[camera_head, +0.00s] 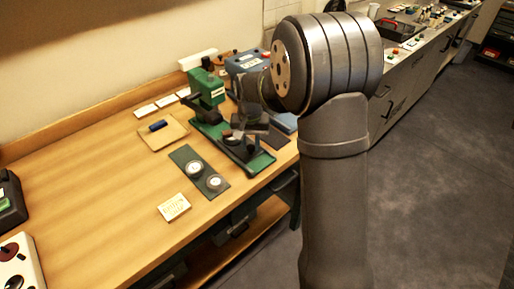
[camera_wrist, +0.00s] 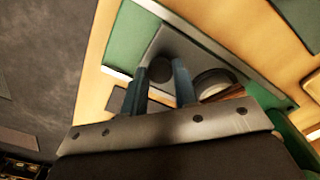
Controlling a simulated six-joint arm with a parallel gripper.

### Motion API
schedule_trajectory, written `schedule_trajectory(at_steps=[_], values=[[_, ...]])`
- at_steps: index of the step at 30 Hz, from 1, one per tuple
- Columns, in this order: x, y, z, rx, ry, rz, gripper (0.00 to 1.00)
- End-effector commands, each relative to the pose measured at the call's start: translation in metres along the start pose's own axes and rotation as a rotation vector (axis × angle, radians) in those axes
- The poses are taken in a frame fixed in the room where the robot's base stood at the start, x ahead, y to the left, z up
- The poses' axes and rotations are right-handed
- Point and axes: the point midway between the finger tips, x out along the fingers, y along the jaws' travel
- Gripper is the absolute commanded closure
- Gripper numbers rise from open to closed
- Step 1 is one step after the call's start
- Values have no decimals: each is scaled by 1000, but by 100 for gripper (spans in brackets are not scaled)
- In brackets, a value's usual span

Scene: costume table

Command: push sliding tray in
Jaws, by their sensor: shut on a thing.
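A grey plate, which looks like the sliding tray (camera_wrist: 190,48), lies on a green base (camera_wrist: 128,38) in the wrist view. A dark round knob (camera_wrist: 160,70) shows on it between the two blue-grey fingers of my gripper (camera_wrist: 160,82). My gripper is shut on this knob. My gripper (camera_head: 240,132) is low over that base, and my arm partly hides the area.
A dark plate with two round dials (camera_head: 194,169) and a lettered card (camera_head: 174,207) lie left of the base. A wooden board with a blue item (camera_head: 160,132) is behind them. A blue-grey box (camera_head: 243,62) stands behind the machine. The bench's left middle is clear.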

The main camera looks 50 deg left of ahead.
Motion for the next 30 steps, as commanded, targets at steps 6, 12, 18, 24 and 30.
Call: schedule_trajectory(at_steps=[6, 12, 18, 24, 30], values=[[0, -1, -1, 0, 2, 0, 100], [0, 0, -1, 0, 2, 0, 52], [0, 0, -1, 0, 1, 0, 52], [-12, -1, -2, 0, 5, -1, 52], [-52, -1, -2, 0, 7, -2, 52]])
